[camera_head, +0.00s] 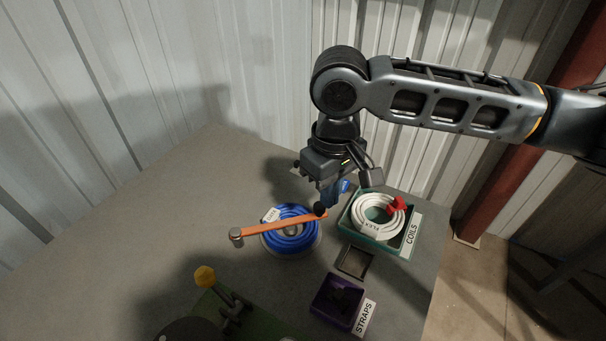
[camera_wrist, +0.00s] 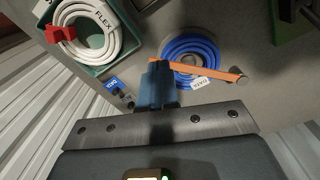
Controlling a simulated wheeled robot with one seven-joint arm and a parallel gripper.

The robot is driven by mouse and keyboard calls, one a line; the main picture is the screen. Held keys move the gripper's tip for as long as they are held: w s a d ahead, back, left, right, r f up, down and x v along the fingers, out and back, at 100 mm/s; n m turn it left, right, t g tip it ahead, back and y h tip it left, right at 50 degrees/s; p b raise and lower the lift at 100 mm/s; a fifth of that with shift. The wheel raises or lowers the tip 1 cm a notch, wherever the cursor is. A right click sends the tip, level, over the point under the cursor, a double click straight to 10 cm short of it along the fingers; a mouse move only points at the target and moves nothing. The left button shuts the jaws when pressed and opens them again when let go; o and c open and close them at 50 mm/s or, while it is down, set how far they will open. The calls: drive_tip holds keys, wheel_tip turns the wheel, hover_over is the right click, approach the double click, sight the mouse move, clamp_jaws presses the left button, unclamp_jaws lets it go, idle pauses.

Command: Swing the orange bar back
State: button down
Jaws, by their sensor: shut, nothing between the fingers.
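The orange bar (camera_head: 275,229) lies across the top of a blue cable coil (camera_head: 284,240). Its left end sits on a grey round pivot post (camera_head: 236,236), and its right end has a dark knob (camera_head: 320,209). My gripper (camera_head: 328,204) is shut and points down right by the knob end. I cannot tell whether it touches the bar.
A green COILS bin (camera_head: 408,246) holds a white coil (camera_head: 376,225) with a red clip. A purple STRAPS bin (camera_head: 330,302) and a small dark tray (camera_head: 355,262) stand nearer. A yellow-knobbed clamp (camera_head: 205,276) stands at the front left. The table's left is clear.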

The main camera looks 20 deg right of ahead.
drive_tip(key=shift+w+f+b, duration=0.1)
drive_tip(key=shift+f+b, duration=3.25)
drive_tip(key=shift+f, duration=0.1)
drive_tip(key=shift+w+d+r+b, duration=0.15)
drive_tip(key=shift+w+b, duration=1.2)
drive_tip(key=shift+w, duration=1.35)
drive_tip(key=shift+w+r, duration=0.15)
drive_tip(key=shift+w, duration=0.6)
drive_tip(key=shift+w+a+p, duration=0.15)
drive_tip(key=shift+w+p, duration=0.1)
drive_tip(key=shift+w, duration=0.65)
drive_tip(key=shift+w+a+p, duration=0.1)
drive_tip(key=shift+w+p, duration=0.15)
drive_tip(key=shift+w, duration=0.65)
drive_tip(key=shift+w+a, duration=0.35)
drive_tip(key=shift+w, duration=0.55)
drive_tip(key=shift+w+a, duration=0.35)
drive_tip(key=shift+w, duration=0.5)
drive_tip(key=shift+w+a, duration=0.1)
drive_tip(key=shift+w, duration=0.05)
drive_tip(key=shift+r+p, duration=0.15)
drive_tip(key=shift+p, duration=0.4)
drive_tip(key=shift+s+d+p, duration=0.25)
drive_tip(key=shift+s+p, duration=0.05)
drive_tip(key=shift+p, duration=0.05)
